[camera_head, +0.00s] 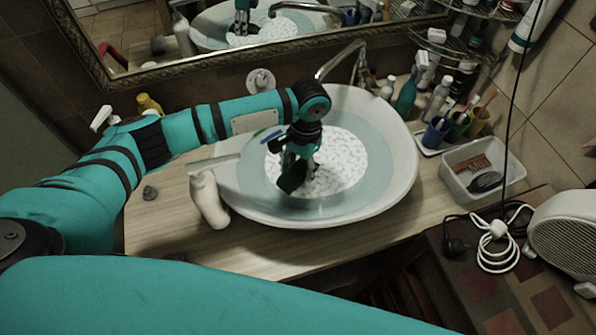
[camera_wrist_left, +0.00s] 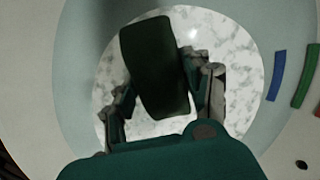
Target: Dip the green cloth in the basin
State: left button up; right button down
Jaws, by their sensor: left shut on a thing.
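The white oval basin (camera_head: 402,165) stands on the wooden counter, with pale water (camera_head: 350,170) over a light speckled round bottom. My left gripper (camera_head: 296,176) reaches down into the basin, left of its middle. It is shut on the dark green cloth (camera_head: 291,178), which hangs below the fingers. In the left wrist view the green cloth (camera_wrist_left: 155,65) lies between the two fingers (camera_wrist_left: 163,92), over the speckled bottom. I cannot tell whether the cloth touches the water. My right gripper is not in view.
A faucet (camera_head: 340,60) rises behind the basin. A white bottle (camera_head: 208,200) stands close to its left rim. Cups, bottles and a white tray (camera_head: 482,170) with brushes crowd the right. A mirror (camera_head: 250,40) hangs behind. The front counter strip is clear.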

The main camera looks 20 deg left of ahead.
aim_at(296, 171)
pick_arm(q)
jog(key=shift+r+p, duration=2.25)
jog(key=shift+r, duration=0.05)
notch_tip(296, 171, up, 2)
jog(key=shift+r+p, duration=0.15)
jog(key=shift+p, duration=0.8)
jog(key=shift+r, duration=1.35)
jog(key=shift+r, duration=0.1)
jog(key=shift+r, duration=1.4)
